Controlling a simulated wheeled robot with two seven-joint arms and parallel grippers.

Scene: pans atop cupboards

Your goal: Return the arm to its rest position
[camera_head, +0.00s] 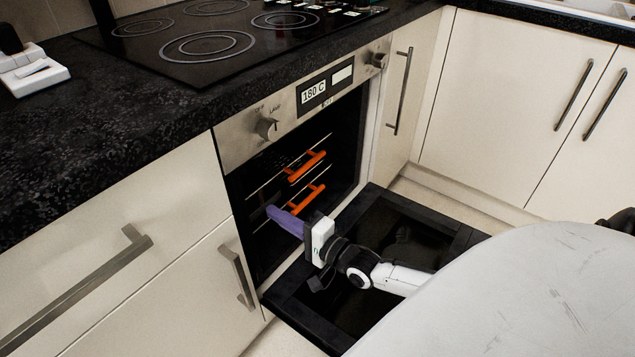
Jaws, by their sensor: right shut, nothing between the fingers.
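My right arm reaches in from the right over the lowered oven door (384,226). Its gripper (284,219), with a white body and purple fingers, points left into the open front of the oven (250,190). The fingers look closed together, and I see nothing held in them. They are in front of and below two orange bars (305,166) on the wire racks inside. Whether the fingers touch a rack cannot be told. My left gripper is out of the picture.
A black hob (190,45) and dark worktop (80,140) lie above the oven. Pale cupboards with metal handles (405,90) flank it. A large pale rounded surface (540,290) fills the lower right. A white object (35,75) stands on the worktop at left.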

